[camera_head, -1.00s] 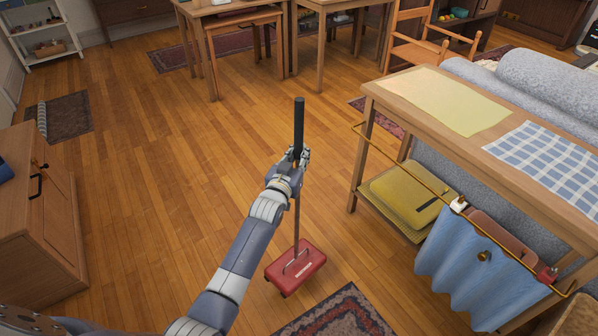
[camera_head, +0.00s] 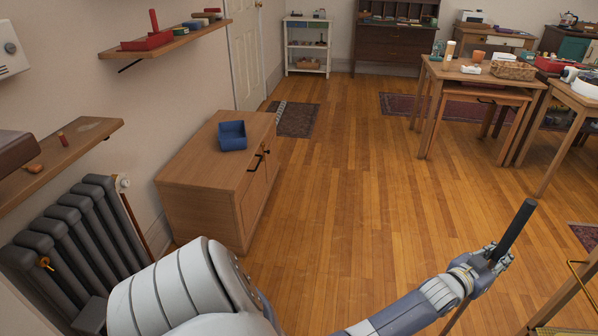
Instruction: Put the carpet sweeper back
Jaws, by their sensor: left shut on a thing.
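The carpet sweeper's black handle grip (camera_head: 516,229) rises at the lower right, tilted to the right. Its thin shaft (camera_head: 457,316) runs down out of the picture, and its red head is out of view. My right gripper is not in view.
A low wooden cabinet (camera_head: 205,190) with a blue tray (camera_head: 232,136) stands at left, beside a dark radiator (camera_head: 85,235). Wall shelves (camera_head: 165,45) hang above. Tables (camera_head: 480,90) stand at the back right. A dark rug (camera_head: 296,120) lies by the door. The middle floor is clear.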

